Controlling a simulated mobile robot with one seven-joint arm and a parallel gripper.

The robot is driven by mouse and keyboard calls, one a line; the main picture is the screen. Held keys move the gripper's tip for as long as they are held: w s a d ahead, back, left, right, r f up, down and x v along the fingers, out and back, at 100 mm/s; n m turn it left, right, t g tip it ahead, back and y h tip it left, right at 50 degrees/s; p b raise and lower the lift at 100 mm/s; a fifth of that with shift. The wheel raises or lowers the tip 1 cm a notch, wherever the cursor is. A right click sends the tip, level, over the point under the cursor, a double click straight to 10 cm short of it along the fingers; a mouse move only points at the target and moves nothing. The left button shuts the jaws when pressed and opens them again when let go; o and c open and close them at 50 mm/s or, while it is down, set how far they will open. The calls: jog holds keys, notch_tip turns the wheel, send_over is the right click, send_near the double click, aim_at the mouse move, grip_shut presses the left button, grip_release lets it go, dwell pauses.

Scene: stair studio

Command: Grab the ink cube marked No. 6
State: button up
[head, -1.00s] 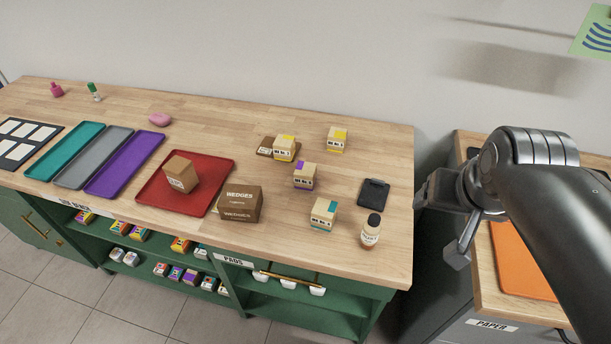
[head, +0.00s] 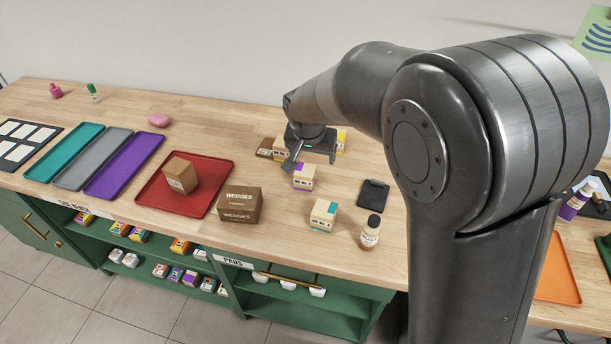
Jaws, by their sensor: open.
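Several ink cubes stand at the right of the wooden counter. Two yellow-topped cubes stand farther back: the left one (head: 278,150) and the right one (head: 342,140) are both partly hidden by my arm and gripper. The cubes' numbers are too small to read surely. My gripper (head: 306,163) is open and points down over the counter, just behind and above the purple-topped cube in the picture. One finger shows beside that cube; I cannot tell whether it touches. The jaws appear empty.
Left are brown boxes (head: 239,205), a red tray (head: 151,195) and purple, grey and teal trays. The counter's back middle is clear.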

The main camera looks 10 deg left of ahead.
aim_at(305, 170)
jog(key=a+x, duration=0.1)
jog(key=x, duration=0.3)
jog(key=a+x, duration=0.1)
jog(key=x, duration=0.8)
jog(key=shift+s+a, duration=0.15)
jog(key=shift+a, duration=0.25)
jog(key=shift+c, duration=0.2)
jog(key=c, duration=1.1)
